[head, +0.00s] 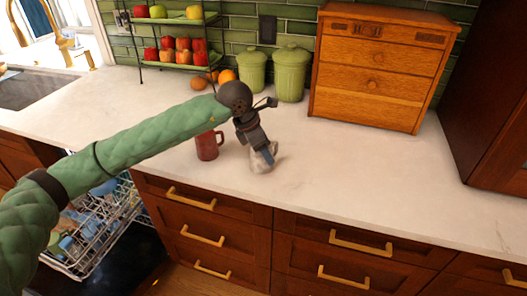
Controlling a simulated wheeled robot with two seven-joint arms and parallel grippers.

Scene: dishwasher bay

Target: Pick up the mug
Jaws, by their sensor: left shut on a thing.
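My left arm reaches in from the left over the counter, and its dark gripper (266,153) points down. The gripper is shut on a small pale, whitish mug (260,166), which is partly hidden behind the fingers. The pale mug is at the counter surface near the front edge; I cannot tell whether it touches the counter. A reddish-brown mug (207,147) stands upright on the counter just left of the gripper, apart from it, with its handle toward the right. My right gripper is not in view.
A wooden drawer box (375,87) and two green canisters (291,75) stand at the back. A fruit rack (180,57) is back left, with loose oranges beside it. The dishwasher rack (97,227) is pulled out below left. The counter's right side is clear.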

